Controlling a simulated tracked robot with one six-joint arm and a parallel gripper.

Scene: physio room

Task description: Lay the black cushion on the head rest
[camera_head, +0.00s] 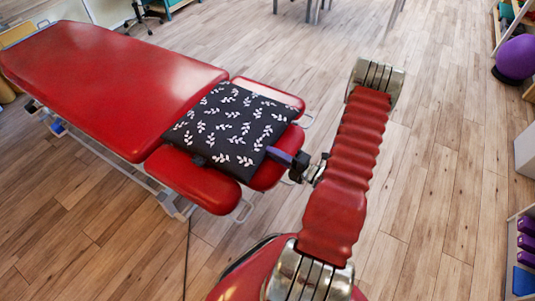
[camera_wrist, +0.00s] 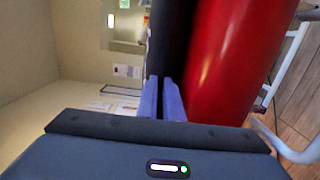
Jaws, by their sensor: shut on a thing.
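The black cushion (camera_head: 228,127) has a white leaf pattern and looks flat. In the head view it lies over the red head rest (camera_head: 200,183) at the near end of the couch, covering its middle. Red pads show beyond its far, near and right sides. My gripper (camera_head: 270,152) is shut on the cushion's right edge. In the wrist view my gripper's purple fingers (camera_wrist: 161,85) meet the dark edge of the cushion (camera_wrist: 170,35), close beside the red padding (camera_wrist: 235,60). I cannot tell whether the cushion's whole underside touches the head rest.
The long red couch (camera_head: 110,75) stretches to the upper left from the head rest. Its metal frame (camera_head: 170,205) shows below. The wooden floor to the right is clear. A purple ball (camera_head: 516,57) and shelving with purple items (camera_head: 526,243) stand at the right edge.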

